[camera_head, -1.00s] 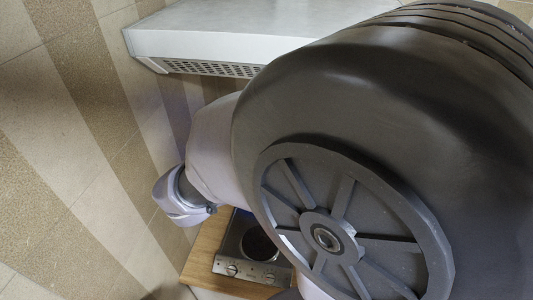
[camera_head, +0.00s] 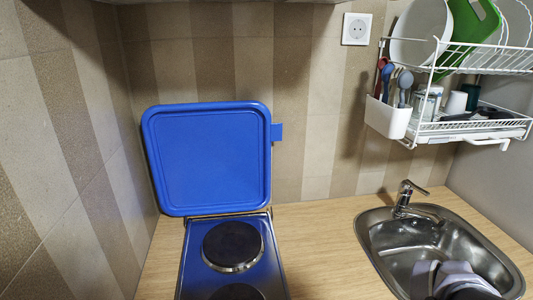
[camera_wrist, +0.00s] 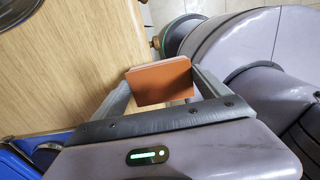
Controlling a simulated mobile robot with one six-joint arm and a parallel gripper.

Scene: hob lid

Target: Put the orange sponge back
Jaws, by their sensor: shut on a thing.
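The orange sponge (camera_wrist: 160,82) is a flat orange-brown block with a paler edge in the wrist view. My gripper (camera_wrist: 162,88) is shut on it, with one dark finger on each side. The sponge is held up beside a wooden surface (camera_wrist: 60,60), and I cannot tell how high above it. The sponge does not show in the head view. A grey and lavender part of my arm shows at the bottom right of the head view, over the sink.
The blue hob lid (camera_head: 208,160) stands raised against the tiled wall behind the hob (camera_head: 196,258). The steel sink (camera_head: 385,228) is at the right, below a white dish rack (camera_head: 515,127). The wooden counter (camera_head: 318,235) is bare between hob and sink.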

